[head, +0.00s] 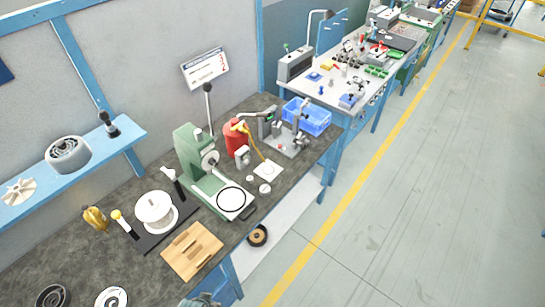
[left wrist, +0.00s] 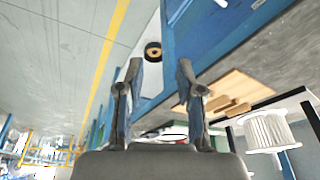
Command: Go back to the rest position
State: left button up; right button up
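My left gripper (left wrist: 159,68) shows in the left wrist view with its two dark fingers apart and nothing between them. It is in the air, clear of the bench front edge. In the head view only a small grey part, likely of this gripper (head: 202,300), shows at the bottom edge. The wooden block (head: 192,250) lies on the bench near it and also shows in the left wrist view (left wrist: 243,92). My right gripper is in neither view.
The dark bench (head: 75,263) carries a green press (head: 192,150), a white spool (head: 156,211), a red canister (head: 236,138) and a blue crate (head: 313,118). A wheel (head: 257,236) lies low beside the bench. The floor (head: 430,200) to the right is clear.

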pick_arm(q)
jog(key=s+f+g+b, duration=0.1)
jog(key=s+f, duration=0.1)
jog(key=f, duration=1.1)
jog(key=s+f+b, duration=0.1)
jog(key=s+f, duration=0.1)
jog(key=f, duration=1.2)
jog(key=s+a+f+g+b, duration=0.1)
jog(key=s+a+f, duration=0.2)
jog(key=s+f, duration=1.2)
jog(key=shift+s+f+b, duration=0.25)
jog(key=shift+s+b, duration=0.15)
jog(key=shift+s, duration=0.2)
